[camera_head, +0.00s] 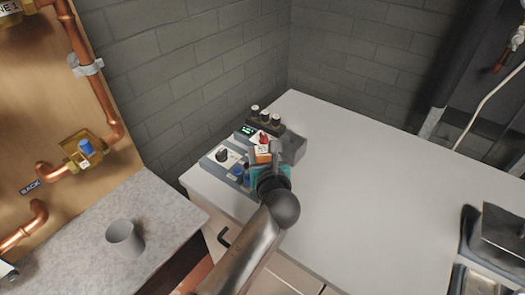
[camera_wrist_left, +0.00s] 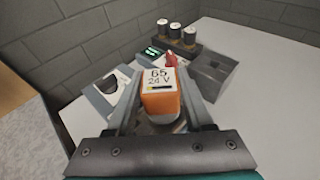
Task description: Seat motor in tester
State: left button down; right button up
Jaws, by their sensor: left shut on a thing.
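The motor (camera_head: 262,150) is a small orange block with a white top label, which reads "65 24 V" in the left wrist view (camera_wrist_left: 160,100). My left gripper (camera_head: 264,163) is shut on it, one finger on each side. It holds the motor over or at the front of the tester (camera_head: 221,156), a grey unit with a black knob, a green-lit display (camera_wrist_left: 153,53) and a red part (camera_wrist_left: 171,60). The motor's underside and any seat below it are hidden, so I cannot tell whether they touch. My right gripper is not in view.
A rack with several dark, light-topped cylinders (camera_head: 266,117) stands behind the tester. A grey block with a dark recess (camera_wrist_left: 222,74) is to the right. The white worktop (camera_head: 370,205) is clear there. A grey cup (camera_head: 124,238) stands on the left counter; a dark tray (camera_head: 466,240) is far right.

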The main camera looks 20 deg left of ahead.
pick_arm(q)
jog(key=shift+p, duration=0.55)
dwell(0.5)
jog(key=shift+f+b, duration=0.35)
jog(key=shift+f, duration=0.35)
dwell(0.7)
jog(key=shift+c, duration=1)
grip_release()
jog(key=shift+f, duration=0.1)
